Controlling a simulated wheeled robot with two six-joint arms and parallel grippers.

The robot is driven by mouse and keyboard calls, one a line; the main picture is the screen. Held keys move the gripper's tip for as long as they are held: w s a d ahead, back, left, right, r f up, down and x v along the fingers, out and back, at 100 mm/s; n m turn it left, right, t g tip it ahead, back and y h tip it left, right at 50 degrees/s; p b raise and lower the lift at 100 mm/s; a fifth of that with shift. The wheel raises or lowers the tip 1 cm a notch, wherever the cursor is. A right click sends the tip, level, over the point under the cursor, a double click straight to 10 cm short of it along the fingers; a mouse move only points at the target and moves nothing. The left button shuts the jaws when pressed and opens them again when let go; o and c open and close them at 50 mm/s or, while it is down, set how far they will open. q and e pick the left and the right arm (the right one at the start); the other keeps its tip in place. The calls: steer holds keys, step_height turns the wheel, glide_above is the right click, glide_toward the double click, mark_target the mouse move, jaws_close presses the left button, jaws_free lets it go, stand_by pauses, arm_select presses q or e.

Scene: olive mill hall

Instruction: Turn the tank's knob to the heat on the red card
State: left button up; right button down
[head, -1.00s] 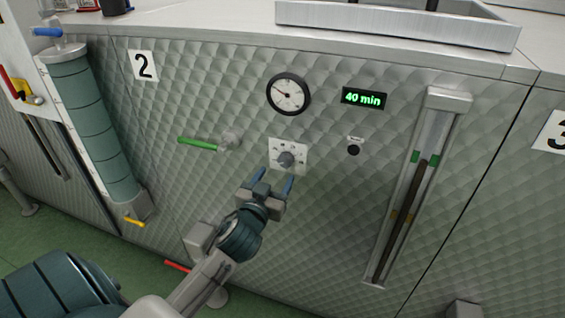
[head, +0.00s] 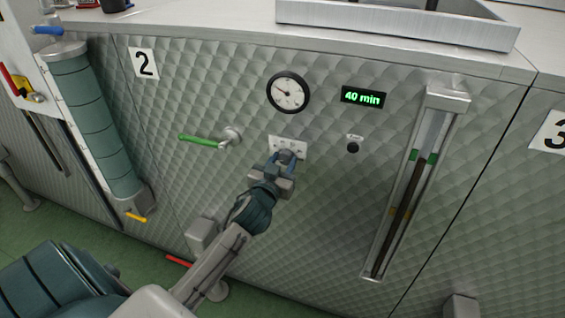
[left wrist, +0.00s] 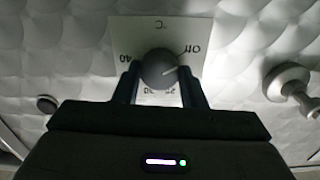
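The tank's grey knob (head: 286,155) sits on a white dial plate (head: 299,146) on the quilted steel front of tank 2. In the left wrist view the knob (left wrist: 159,70) has a light pointer line toward the right, near "Off". The plate (left wrist: 190,28) also shows "°C", 40 and partly covered numbers below. My left gripper (head: 281,160) is at the knob, one finger on each side of it. I cannot tell whether the fingers press on it. No red card can be made out. My right gripper is not in view.
A round gauge (head: 288,93) and a "40 min" display (head: 363,97) are above the knob. A black button (head: 353,147) is to its right, a green-handled valve (head: 205,141) to its left. A sight tube (head: 405,190) stands further right.

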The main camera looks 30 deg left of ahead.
arm_select(q)
steer(key=shift+m, duration=0.4)
steer(key=shift+p, duration=0.45)
steer(key=m+p, duration=0.2)
steer(key=m, duration=0.2)
steer(key=shift+r+m, duration=0.1)
steer(key=shift+m, duration=0.2)
steer(key=m+p, duration=0.2)
steer(key=m, duration=0.1)
steer(key=shift+m, duration=0.3)
steer(key=m+p, duration=0.3)
steer(key=m, duration=0.2)
steer(key=m+p, duration=0.1)
steer(key=m, duration=0.2)
steer(key=m+p, duration=0.2)
steer(key=shift+f+m, duration=0.2)
steer(key=shift+m, duration=0.2)
steer(key=o, duration=1)
steer(key=shift+d, duration=0.1)
